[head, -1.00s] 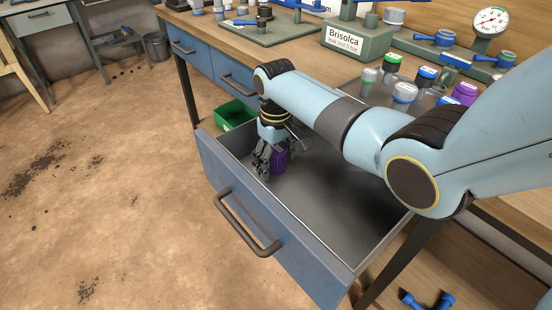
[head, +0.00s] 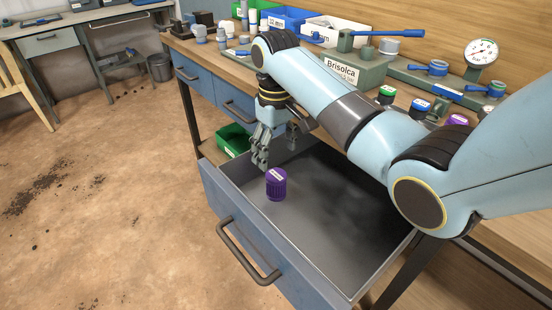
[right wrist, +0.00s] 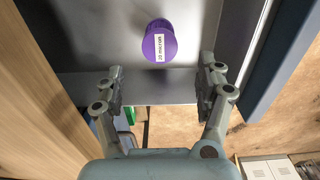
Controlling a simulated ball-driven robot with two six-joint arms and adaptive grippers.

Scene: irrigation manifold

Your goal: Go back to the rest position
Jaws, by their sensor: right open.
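My right gripper (head: 279,146) is open and empty, above the back left part of the open drawer (head: 345,240). It also shows in the right wrist view (right wrist: 160,88), with its two fingers wide apart. A purple ribbed cap (head: 276,186) with a white label stands in the drawer near its left front corner. In the right wrist view the purple cap (right wrist: 160,42) lies beyond the fingertips, apart from them. My left gripper is in neither view.
The workbench (head: 215,58) carries a press labelled Brisolca (head: 350,70), a pressure gauge (head: 481,52), several capped parts and coloured bins. A green bin (head: 234,139) sits beside the drawer. The drawer's right part is empty. Open floor lies to the left.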

